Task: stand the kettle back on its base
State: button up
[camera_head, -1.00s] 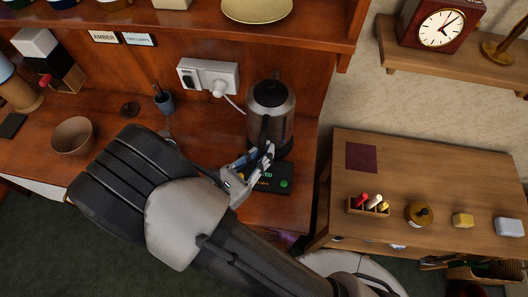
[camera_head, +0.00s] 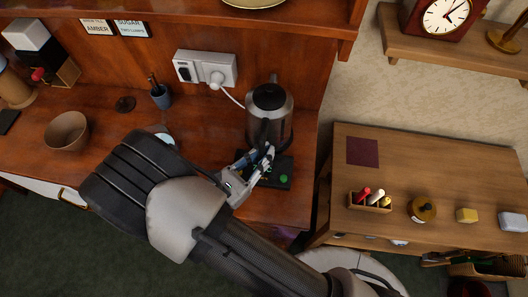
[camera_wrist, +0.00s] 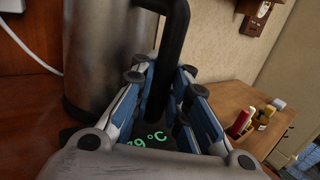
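The steel kettle (camera_head: 283,125), with a black lid and black handle, is upright over its dark base (camera_head: 270,182) on the wooden counter. The base's green light shows in front of the kettle. My gripper (camera_head: 268,155) is shut on the kettle's handle. In the wrist view, the gripper fingers (camera_wrist: 168,75) lie on both sides of the black handle (camera_wrist: 174,35). The kettle body (camera_wrist: 95,55) stands just beyond them, and a green °C display (camera_wrist: 150,140) shows below. The kettle's underside is hidden, so I cannot tell whether it touches the base.
A wall socket (camera_head: 205,68) with a white plug and cord is behind the kettle. A side table (camera_head: 440,160) with small items is at right. A shelf overhangs the back.

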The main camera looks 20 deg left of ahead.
jog(key=o, duration=0.5)
jog(key=shift+c, duration=0.2)
jog(key=shift+s+a+r, duration=0.1)
jog(key=shift+r, duration=0.05)
jog(key=p+v, duration=0.1)
jog(key=v, duration=1)
jog(key=shift+s+p, duration=0.4)
jog(key=shift+a, duration=0.1)
